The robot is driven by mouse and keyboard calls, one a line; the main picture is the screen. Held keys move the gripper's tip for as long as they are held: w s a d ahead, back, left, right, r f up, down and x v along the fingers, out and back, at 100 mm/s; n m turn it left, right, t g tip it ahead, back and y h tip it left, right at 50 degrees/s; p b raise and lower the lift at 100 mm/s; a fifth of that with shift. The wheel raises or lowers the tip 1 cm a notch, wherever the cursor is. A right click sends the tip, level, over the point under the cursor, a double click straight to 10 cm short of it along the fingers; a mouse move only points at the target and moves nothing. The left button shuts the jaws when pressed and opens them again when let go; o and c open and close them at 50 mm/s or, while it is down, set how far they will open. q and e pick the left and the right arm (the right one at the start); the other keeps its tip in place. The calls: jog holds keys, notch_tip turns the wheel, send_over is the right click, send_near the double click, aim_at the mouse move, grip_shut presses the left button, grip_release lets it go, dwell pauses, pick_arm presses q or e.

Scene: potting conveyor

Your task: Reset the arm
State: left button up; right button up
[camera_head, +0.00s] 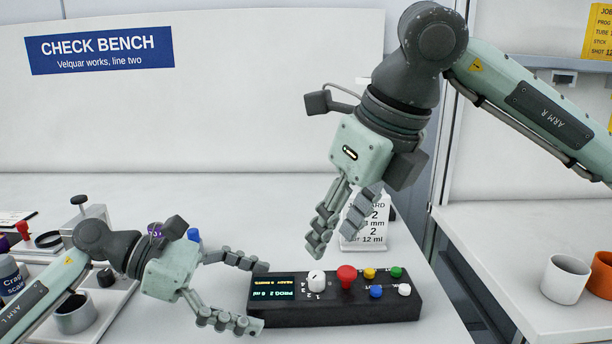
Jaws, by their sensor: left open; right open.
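My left gripper (256,294) is low over the bench, its fingers spread apart and pointing right. Its fingertips are at the left end of a black control box (335,313), one behind and one in front; I cannot tell whether they touch it. The box has a lit display (279,289), a white knob (316,279), a red button (347,273) and several small coloured buttons. My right gripper (331,240) hangs above the box, fingers pointing down and left, with nothing between them. Its fingertips look clear of the box.
A white card (366,236) stands behind the box, partly hidden by my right gripper. Small items, including a metal cup (75,314), crowd the bench's left side. A white cup (565,279) and an orange cup (601,277) stand on the right table. The back middle bench is mostly clear.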

aim_at(315, 274)
pick_arm(q)
jog(key=shift+a, duration=0.2)
jog(key=v, duration=1.2)
jog(key=shift+s, duration=0.1)
jog(key=x, duration=1.2)
jog(key=shift+d, duration=0.25)
pick_arm(e)
jog(key=x, duration=0.7)
jog(key=shift+a+f, duration=0.1)
jog(key=shift+f, duration=0.25)
jog(key=shift+w+f+n, duration=0.25)
jog(key=shift+n, duration=0.05)
jog(key=n+g, duration=0.1)
jog(key=n, duration=0.2)
jog(key=n+g+y, duration=0.1)
jog(key=n, duration=0.2)
jog(key=shift+n, duration=0.3)
jog(key=shift+d+r, duration=0.3)
jog(key=shift+r, duration=0.4)
